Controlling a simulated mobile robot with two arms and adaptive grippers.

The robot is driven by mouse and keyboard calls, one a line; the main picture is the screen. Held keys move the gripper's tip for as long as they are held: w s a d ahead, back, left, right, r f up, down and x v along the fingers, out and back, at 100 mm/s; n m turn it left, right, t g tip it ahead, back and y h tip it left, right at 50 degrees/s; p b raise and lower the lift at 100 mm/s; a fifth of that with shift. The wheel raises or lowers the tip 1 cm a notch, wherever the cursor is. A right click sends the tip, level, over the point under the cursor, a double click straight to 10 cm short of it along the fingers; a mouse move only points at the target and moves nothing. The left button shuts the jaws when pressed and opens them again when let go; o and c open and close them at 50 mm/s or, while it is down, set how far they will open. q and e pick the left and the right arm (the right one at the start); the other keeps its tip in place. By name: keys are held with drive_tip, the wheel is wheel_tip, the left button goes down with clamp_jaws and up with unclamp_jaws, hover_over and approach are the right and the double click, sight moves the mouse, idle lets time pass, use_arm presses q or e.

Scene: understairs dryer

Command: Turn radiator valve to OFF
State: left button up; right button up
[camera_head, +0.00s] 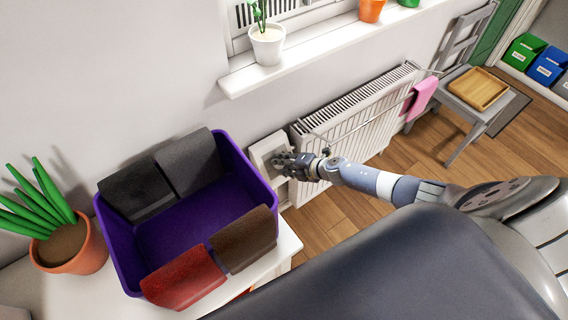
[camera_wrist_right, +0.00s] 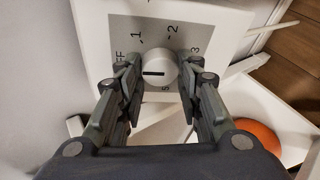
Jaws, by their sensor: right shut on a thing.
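The radiator valve is a round white knob (camera_wrist_right: 158,66) with a short dark line on its face, on a grey dial plate (camera_wrist_right: 140,25) in a white frame. The plate is marked 1, 2, 3 and 5, and a partly hidden "FF" shows at the left. The dark line lies roughly level in the wrist view. My right gripper (camera_wrist_right: 157,82) has its fingers on both sides of the knob and is shut on it. In the head view my right gripper (camera_head: 281,161) is at the white valve panel (camera_head: 262,146) and hides the knob. My left gripper is out of view.
A white radiator (camera_head: 355,110) with a pink cloth (camera_head: 421,97) stands right of the panel. A purple crate (camera_head: 180,235) with cloths on its rim and a potted plant (camera_head: 66,246) sit at the left. A chair (camera_head: 468,95) with a wooden tray stands at the back right.

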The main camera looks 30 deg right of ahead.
drive_tip(key=o, duration=1.1)
drive_tip(key=shift+c, duration=0.2)
drive_tip(key=v, duration=1.2)
